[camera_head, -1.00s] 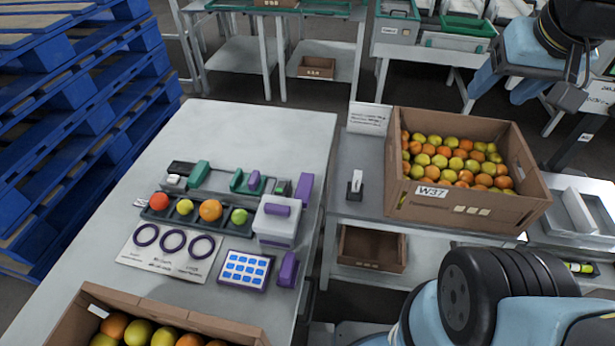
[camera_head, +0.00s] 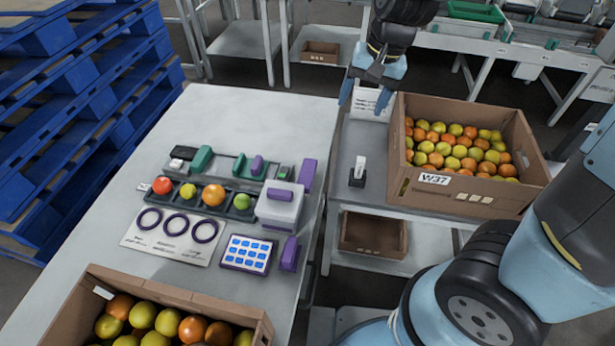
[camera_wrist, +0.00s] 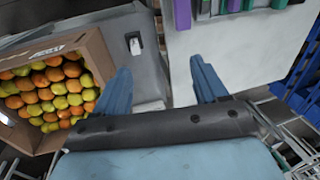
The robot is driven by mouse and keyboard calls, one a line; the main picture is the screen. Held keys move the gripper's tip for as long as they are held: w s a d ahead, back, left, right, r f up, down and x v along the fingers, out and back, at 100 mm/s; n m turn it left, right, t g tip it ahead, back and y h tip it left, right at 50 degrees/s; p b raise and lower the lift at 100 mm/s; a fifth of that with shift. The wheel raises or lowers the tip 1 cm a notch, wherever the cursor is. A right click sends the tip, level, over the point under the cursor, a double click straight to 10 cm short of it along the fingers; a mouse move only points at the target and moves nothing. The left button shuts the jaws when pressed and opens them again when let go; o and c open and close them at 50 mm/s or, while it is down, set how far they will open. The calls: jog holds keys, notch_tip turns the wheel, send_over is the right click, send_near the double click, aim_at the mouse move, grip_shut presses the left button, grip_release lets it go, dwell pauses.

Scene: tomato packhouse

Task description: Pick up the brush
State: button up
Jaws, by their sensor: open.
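I cannot clearly tell which item is the brush. A white upright piece in a black holder (camera_head: 357,172) stands on the grey side bench, and shows in the wrist view (camera_wrist: 134,45). My gripper (camera_head: 364,104) is open and empty, above the back of the side bench by a white sign card. In the wrist view its two blue fingers (camera_wrist: 160,68) are apart with nothing between them.
A cardboard box of fruit (camera_head: 470,199) marked W37 stands right of my gripper. On the table are a fruit row (camera_head: 213,195), a white box with purple handle (camera_head: 280,208), rings on a card (camera_head: 172,249), a blue-keyed pad (camera_head: 247,254) and a front fruit box (camera_head: 254,328). The table's back is clear.

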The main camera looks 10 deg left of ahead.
aim_at(307, 172)
jog(key=s+a+f+h, duration=0.1)
jog(key=a+f+h, duration=0.1)
jog(key=a+f, duration=0.9)
notch_tip(307, 172, down, 8)
jog(key=shift+s+d+f, duration=0.1)
jog(key=shift+f, duration=0.15)
jog(key=shift+a+f, duration=0.2)
jog(key=shift+f, duration=1.15)
jog(key=shift+a+f, duration=0.15)
jog(key=shift+f, duration=1.15)
jog(key=shift+c, duration=0.4)
jog(key=c, duration=1)
jog(key=shift+r, duration=0.15)
notch_tip(307, 172, up, 10)
jog(key=shift+f, duration=0.15)
